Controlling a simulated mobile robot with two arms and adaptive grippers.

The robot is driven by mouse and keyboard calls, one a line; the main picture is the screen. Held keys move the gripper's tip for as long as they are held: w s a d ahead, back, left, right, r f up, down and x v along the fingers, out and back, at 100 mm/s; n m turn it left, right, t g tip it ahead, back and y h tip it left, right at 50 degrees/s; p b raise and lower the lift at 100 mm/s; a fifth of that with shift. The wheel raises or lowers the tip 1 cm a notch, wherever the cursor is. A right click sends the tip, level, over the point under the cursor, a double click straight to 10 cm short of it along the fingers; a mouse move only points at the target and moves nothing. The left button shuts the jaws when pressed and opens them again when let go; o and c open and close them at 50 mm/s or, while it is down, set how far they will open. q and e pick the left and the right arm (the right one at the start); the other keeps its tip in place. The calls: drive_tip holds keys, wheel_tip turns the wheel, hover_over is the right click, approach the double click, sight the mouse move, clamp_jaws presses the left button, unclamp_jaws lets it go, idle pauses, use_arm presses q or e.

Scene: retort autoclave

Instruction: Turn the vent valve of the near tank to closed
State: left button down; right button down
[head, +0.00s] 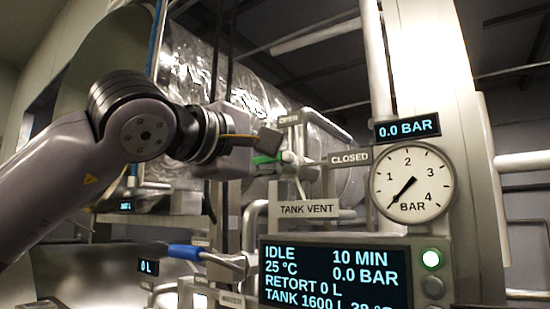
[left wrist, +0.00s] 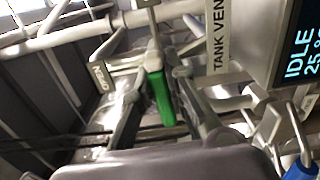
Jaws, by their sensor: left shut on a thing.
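The vent valve has a green lever handle (head: 268,158) that reaches left from its metal stem (head: 290,157) in the head view. It also shows as a green grip (left wrist: 162,98) in the left wrist view. My left gripper (head: 262,150) is shut on this handle, with one finger on either side of it. The fingers partly hide the handle in the head view. A CLOSED plate (head: 350,158) stands right of the valve, and an OPEN plate (head: 289,119) is above it. The TANK VENT sign (head: 307,209) hangs below. My right gripper is in neither view.
A blue-handled valve (head: 185,252) sits lower left of the sign. A control screen (head: 335,272) reads IDLE and 0.0 BAR. A round gauge (head: 412,182) is on the post at right. Pipes and brackets crowd the valve; a foil-wrapped tank (head: 250,85) lies behind.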

use_arm(q)
drive_tip(key=shift+m, duration=0.3)
drive_tip(key=c, duration=1.6)
unclamp_jaws()
drive_tip(key=shift+s+a, duration=0.1)
drive_tip(key=shift+s, duration=0.1)
drive_tip(key=v, duration=1.1)
drive_tip(key=shift+s+a, duration=0.15)
drive_tip(key=shift+s, duration=0.1)
drive_tip(key=shift+f, duration=0.1)
